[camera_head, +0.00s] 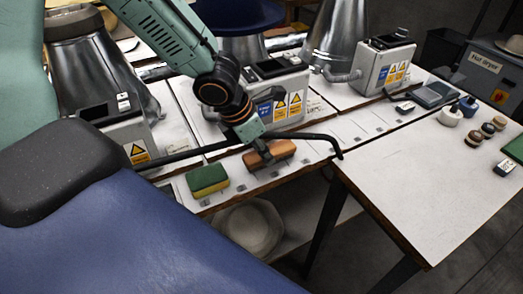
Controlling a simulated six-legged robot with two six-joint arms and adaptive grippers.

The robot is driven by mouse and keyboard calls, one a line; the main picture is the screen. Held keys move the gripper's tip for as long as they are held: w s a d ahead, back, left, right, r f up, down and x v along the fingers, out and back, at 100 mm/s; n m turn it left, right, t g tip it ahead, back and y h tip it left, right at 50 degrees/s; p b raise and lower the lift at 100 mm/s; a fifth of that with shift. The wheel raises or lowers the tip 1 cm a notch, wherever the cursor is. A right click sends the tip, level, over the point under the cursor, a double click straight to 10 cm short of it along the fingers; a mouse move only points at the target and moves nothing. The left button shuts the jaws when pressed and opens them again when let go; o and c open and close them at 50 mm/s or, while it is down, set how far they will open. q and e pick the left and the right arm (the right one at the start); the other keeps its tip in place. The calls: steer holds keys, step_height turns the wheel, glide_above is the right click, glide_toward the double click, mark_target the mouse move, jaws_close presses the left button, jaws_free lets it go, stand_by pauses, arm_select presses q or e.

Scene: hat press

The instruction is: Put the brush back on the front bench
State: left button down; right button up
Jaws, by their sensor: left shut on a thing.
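The brush (281,150) looks like an orange-brown block near the front edge of the white front bench (316,146). My left gripper (264,152) comes down from above and is shut on the brush. The brush is at the bench surface or just above it; I cannot tell if it touches. The gripper and a black bar partly cover it. My right gripper is not in view.
A green and yellow sponge (207,179) lies left of the brush. A curved black bar (318,136) crosses close to the gripper. Grey control boxes (385,66) with warning labels stand behind. The white table (430,178) at right is mostly clear, with small pots at its back.

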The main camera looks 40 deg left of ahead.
arm_select(q)
steer(key=shift+a+f, duration=0.1)
steer(key=shift+f, duration=0.1)
steer(key=c, duration=1.1)
jaws_free()
steer(key=shift+w+f, duration=0.1)
steer(key=shift+w, duration=0.05)
steer(key=shift+o, duration=1.3)
